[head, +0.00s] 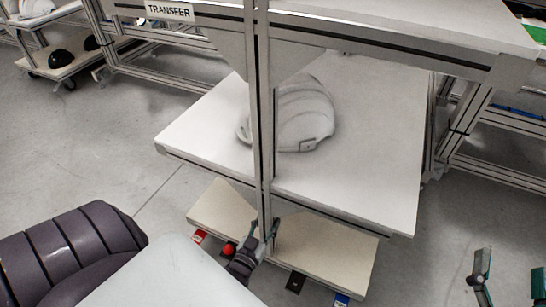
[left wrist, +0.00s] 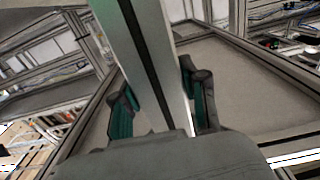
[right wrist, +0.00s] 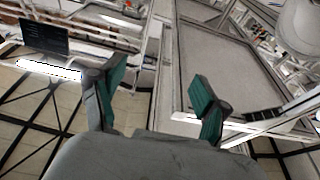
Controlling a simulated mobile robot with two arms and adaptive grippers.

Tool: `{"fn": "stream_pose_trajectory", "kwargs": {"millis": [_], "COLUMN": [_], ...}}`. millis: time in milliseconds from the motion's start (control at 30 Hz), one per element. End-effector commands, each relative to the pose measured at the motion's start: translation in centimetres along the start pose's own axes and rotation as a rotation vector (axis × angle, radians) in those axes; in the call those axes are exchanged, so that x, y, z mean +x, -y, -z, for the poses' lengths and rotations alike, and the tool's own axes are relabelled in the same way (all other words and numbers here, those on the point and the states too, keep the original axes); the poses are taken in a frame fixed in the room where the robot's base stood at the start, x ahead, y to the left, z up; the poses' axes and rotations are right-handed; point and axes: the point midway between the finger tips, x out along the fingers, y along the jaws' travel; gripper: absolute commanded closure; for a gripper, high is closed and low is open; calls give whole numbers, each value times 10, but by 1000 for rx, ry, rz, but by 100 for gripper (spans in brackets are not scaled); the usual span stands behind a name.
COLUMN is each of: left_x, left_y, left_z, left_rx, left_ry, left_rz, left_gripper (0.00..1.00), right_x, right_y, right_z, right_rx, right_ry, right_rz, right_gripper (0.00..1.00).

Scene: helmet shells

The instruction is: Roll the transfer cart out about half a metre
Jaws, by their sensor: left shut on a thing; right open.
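The transfer cart is a metal-framed cart with a "TRANSFER" sign (head: 169,11) on its upper beam. A white shelf (head: 390,180) of it bears a white helmet shell (head: 305,115), partly behind an upright post (head: 262,130). My left gripper (head: 263,230) is shut around that post, low down in the head view. In the left wrist view the post (left wrist: 150,60) stands between the green-padded fingers (left wrist: 160,100). My right gripper (head: 510,274) is open and empty at the lower right, apart from the cart. It also shows open in the right wrist view (right wrist: 158,95).
A lower pale board (head: 325,255) lies under the shelf, with small red, black and blue items at its front edge. Another cart (head: 65,60) with dark domes stands at the far left. A metal frame (head: 500,145) is close on the right. Grey floor (head: 110,140) is clear at left.

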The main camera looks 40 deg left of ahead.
Motion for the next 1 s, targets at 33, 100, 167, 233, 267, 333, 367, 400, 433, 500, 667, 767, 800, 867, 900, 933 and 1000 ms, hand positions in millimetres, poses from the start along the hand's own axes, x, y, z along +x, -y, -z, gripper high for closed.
{"fn": "stream_pose_trajectory", "kwargs": {"millis": [33,100,167,233,267,333,367,400,433,500,667,767,800,867,900,933,1000], "left_x": [-12,-25,-36,-48,-54,-66,-70,-76,-81,-90,-106,-112,-114,-116,-117,-118,-119], "left_y": [0,0,0,0,0,0,0,0,0,0,0,0,0,0,0,0,0], "left_z": [-1,0,0,0,-1,-1,-1,-1,-1,-1,-1,-1,-1,-1,-1,-1,-2], "left_rx": [0,1,1,1,1,1,1,0,0,0,0,0,0,0,0,0,0], "left_ry": [11,11,10,10,10,10,11,9,10,9,7,6,6,5,5,5,5], "left_rz": [0,0,0,0,0,0,0,0,0,0,0,0,0,0,0,0,0], "left_gripper": [100,100,100,100,100,100,100,100,100,100,100,100,100,100,100,100,100], "right_x": [-1,-4,-8,-15,-18,-26,-29,-34,-37,-45,-60,-67,-69,-71,-72,-73,-74], "right_y": [-2,-4,-6,-8,-9,-12,-12,-13,-14,-15,-18,-19,-19,-19,-20,-20,-20], "right_z": [-8,-24,-38,-52,-58,-70,-75,-81,-85,-93,-106,-112,-113,-115,-116,-116,-117], "right_rx": [-2,-5,-6,-8,-9,-10,-10,-10,-10,-11,-10,-10,-10,-10,-10,-10,-10], "right_ry": [69,168,250,342,380,462,495,535,564,625,730,774,786,802,809,813,819], "right_rz": [-4,-9,-13,-19,-21,-26,-28,-31,-32,-36,-43,-46,-46,-48,-48,-48,-49], "right_gripper": [25,25,25,25,25,25,25,25,25,25,25,25,25,25,25,25,25]}}
